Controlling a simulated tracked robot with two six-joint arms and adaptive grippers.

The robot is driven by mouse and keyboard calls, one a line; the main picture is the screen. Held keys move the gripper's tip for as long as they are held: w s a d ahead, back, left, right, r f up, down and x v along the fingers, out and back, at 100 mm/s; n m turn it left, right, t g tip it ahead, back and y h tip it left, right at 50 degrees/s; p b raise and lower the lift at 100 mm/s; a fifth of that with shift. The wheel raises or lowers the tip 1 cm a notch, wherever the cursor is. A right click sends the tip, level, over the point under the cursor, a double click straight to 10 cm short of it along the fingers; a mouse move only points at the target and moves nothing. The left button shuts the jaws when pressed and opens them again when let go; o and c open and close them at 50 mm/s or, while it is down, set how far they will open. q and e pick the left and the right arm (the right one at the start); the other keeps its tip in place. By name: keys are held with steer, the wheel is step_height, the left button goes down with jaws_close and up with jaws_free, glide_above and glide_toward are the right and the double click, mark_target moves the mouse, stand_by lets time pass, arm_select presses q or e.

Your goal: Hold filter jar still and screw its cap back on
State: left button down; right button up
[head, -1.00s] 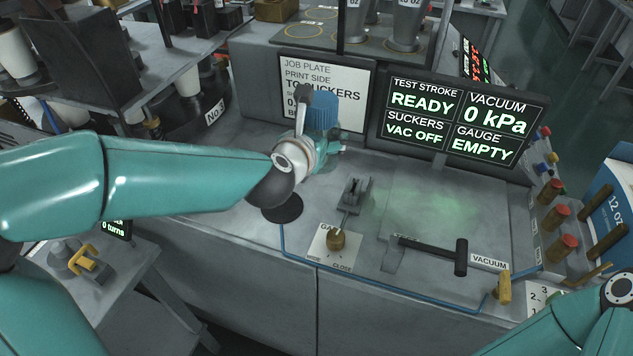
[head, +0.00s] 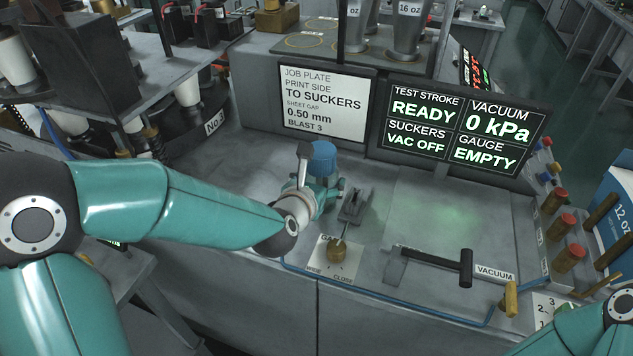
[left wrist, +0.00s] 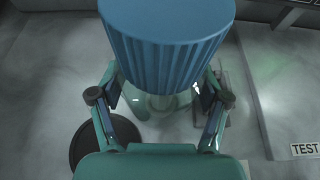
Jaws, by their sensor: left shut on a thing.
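The filter jar's blue ribbed cap (head: 322,158) shows above my left gripper (head: 328,186) in the head view. In the left wrist view the cap (left wrist: 165,45) fills the top middle, upright, over a pale see-through jar body (left wrist: 165,103). My left gripper's two fingers (left wrist: 160,100) are shut on the jar from both sides, below the cap. The cap hides much of the jar, and I cannot tell how tightly the cap sits. My right arm is at the lower right of the head view; its gripper is out of view.
A job plate (head: 323,103) and a status screen (head: 460,125) stand behind.

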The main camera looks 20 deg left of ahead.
arm_select(q)
steer(key=shift+f, duration=0.15)
steer(key=shift+f, duration=0.1)
jaws_free()
